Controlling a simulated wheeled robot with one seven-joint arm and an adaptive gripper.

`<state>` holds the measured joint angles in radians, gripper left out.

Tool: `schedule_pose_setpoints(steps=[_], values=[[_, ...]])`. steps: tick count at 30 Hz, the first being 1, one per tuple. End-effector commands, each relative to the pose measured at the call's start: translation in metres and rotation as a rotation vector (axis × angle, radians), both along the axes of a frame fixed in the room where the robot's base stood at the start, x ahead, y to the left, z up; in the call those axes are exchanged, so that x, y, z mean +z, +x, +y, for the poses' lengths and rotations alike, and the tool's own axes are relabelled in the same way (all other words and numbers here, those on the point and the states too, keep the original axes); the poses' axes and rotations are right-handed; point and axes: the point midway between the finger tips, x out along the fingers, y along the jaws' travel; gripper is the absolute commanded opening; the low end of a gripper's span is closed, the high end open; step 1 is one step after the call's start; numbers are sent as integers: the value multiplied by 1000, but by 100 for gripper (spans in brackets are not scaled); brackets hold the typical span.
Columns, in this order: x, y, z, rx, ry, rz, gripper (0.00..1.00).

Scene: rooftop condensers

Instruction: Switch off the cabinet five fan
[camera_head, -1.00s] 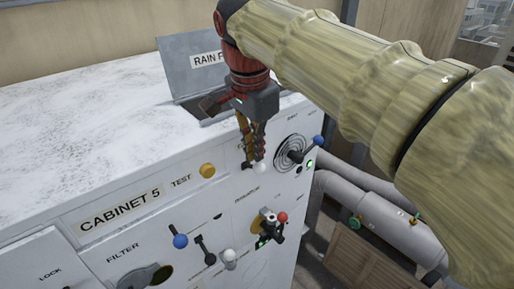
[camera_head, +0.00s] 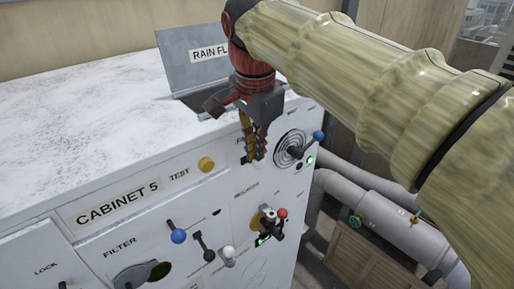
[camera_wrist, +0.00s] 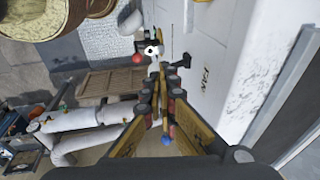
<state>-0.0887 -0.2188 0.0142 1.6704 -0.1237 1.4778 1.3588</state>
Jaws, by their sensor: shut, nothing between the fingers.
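The front panel of cabinet five carries a "CABINET 5" label (camera_head: 118,202). My gripper (camera_head: 256,157) hangs at the upper right of this panel, fingers pointing down, shut and empty. It partly covers a label beginning "FA". The control under that label is hidden behind the fingertips. In the wrist view the shut fingers (camera_wrist: 160,108) are close to the panel, beside a label (camera_wrist: 207,85) that seems to read "FAN". A dark lever (camera_wrist: 180,62) shows just beyond the fingertips. I cannot tell whether they touch it.
A red-knobbed handle (camera_head: 282,213) is below. A yellow test button (camera_head: 206,164) is left. Behind stands an open "RAIN FL..." flap (camera_head: 198,60). Pipes (camera_head: 385,205) run right.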

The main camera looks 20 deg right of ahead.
Motion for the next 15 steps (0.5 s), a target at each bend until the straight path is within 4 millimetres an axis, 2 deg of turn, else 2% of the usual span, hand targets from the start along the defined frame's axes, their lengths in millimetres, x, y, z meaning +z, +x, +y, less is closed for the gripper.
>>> schedule_pose_setpoints(steps=[15], values=[[-7,-2,0,1,22,-67,0]])
